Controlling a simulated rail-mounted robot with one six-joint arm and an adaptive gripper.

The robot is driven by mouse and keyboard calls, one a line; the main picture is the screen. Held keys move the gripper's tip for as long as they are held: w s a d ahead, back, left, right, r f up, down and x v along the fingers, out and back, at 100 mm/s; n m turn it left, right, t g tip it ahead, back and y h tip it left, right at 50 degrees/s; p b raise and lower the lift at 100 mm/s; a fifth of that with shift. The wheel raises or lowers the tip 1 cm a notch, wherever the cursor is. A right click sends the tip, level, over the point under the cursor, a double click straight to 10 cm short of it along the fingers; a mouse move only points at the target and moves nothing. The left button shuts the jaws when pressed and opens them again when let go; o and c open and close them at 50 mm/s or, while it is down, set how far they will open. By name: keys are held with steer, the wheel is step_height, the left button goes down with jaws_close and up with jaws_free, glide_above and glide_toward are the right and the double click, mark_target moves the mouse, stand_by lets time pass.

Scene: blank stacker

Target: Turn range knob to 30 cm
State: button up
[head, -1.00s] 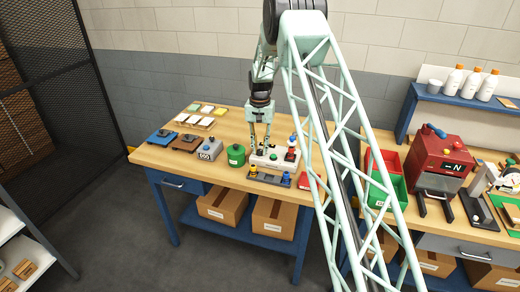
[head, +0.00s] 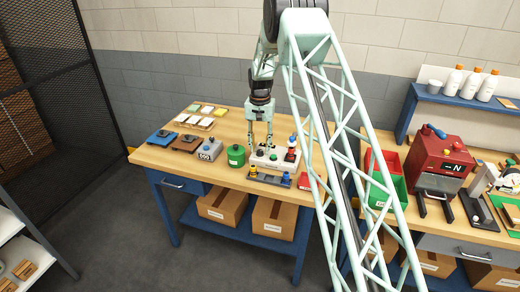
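My gripper (head: 260,140) points straight down over the left table, with its fingers reaching a white box with knobs on top (head: 264,157). Its fingers look spread around or just above the left part of that box. I cannot tell whether they touch a knob, as the area is too small. The range knob and its markings cannot be made out. A dark blue piece with a yellow part (head: 254,171) sits in front of the white box.
A green canister (head: 236,155) and a grey box marked 500 (head: 208,149) stand to the left. A red and black device with a blue knob (head: 291,148) stands at the right of the white box. My arm crosses in front of the right side.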

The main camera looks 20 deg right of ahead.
mark_target(260, 151)
step_height(260, 151, up, 11)
stand_by(0.6)
stand_by(0.6)
steer(key=s+a+r+n+t+b, duration=0.1)
steer(key=s+a+r, duration=0.3)
steer(key=s+r, duration=0.55)
steer(key=s+a+r+n+b, duration=0.1)
steer(key=s+a+r, duration=0.3)
steer(key=s+r, duration=0.5)
steer(key=s+a+r+n+t+b, duration=0.15)
steer(key=s+a+r, duration=0.25)
steer(key=s+r, duration=0.45)
steer(key=s+a+n+b, duration=0.1)
steer(key=s+a, duration=0.1)
steer(key=s, duration=0.9)
steer(key=s+a+n+b, duration=0.1)
steer(key=s+a, duration=0.2)
steer(key=s, duration=0.7)
steer(key=s+a+f, duration=0.1)
steer(key=s+f, duration=0.1)
steer(key=s, duration=0.7)
steer(key=s+f+n+t+b, duration=0.1)
steer(key=s+f, duration=0.2)
steer(key=s, duration=0.7)
steer(key=shift+a+b, duration=0.3)
steer(key=shift+a, duration=0.05)
